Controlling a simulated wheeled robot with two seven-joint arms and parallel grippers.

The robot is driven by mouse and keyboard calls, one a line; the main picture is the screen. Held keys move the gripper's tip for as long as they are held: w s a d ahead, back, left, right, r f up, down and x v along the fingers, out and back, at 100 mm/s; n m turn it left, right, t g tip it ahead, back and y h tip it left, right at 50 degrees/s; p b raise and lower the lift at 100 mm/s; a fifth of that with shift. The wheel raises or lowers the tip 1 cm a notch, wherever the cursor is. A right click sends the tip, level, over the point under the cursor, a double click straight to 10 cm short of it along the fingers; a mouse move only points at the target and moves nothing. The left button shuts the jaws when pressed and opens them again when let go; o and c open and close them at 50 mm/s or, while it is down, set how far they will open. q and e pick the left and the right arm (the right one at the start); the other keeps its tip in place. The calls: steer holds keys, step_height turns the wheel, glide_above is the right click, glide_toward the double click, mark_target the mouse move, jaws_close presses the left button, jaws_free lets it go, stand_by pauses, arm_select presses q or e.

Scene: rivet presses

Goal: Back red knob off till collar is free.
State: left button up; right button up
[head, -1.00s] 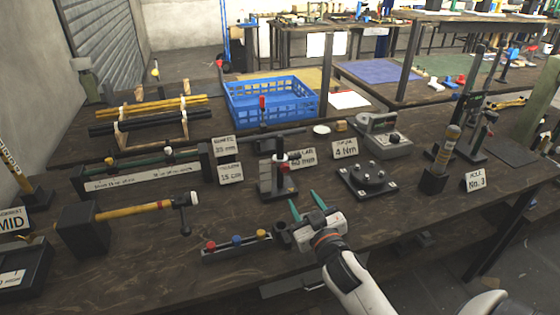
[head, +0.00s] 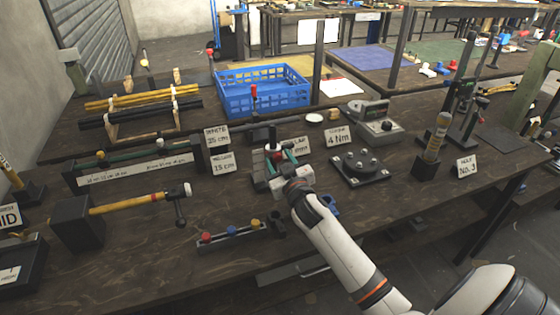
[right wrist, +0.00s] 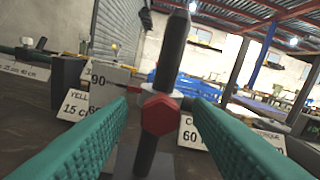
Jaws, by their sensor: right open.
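The red knob (right wrist: 160,114) shows as a six-sided face in the middle of the right wrist view, in front of a dark upright post (right wrist: 172,50). It belongs to the small press (head: 258,172) at mid-table in the head view, where my gripper partly covers it. My right gripper (head: 279,157) is open at the press. In the right wrist view its green fingers (right wrist: 160,104) lie either side of the knob, with a gap visible on each side. I cannot make out the collar clearly. My left gripper is not in view.
A rack with coloured knobs (head: 230,236) lies in front. Small cards and a blue crate (head: 262,98) are behind.

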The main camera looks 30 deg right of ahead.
steer(key=c, duration=1)
steer(key=shift+n, duration=0.3)
steer(key=n+p, duration=0.1)
steer(key=n, duration=0.2)
steer(key=shift+n, duration=0.4)
steer(key=n+p, duration=0.1)
steer(key=n, duration=0.4)
steer(key=shift+p, duration=0.4)
steer(key=n+p, duration=0.1)
steer(key=n, duration=0.4)
steer(key=shift+n+p, duration=0.4)
steer(key=shift+n, duration=2.1)
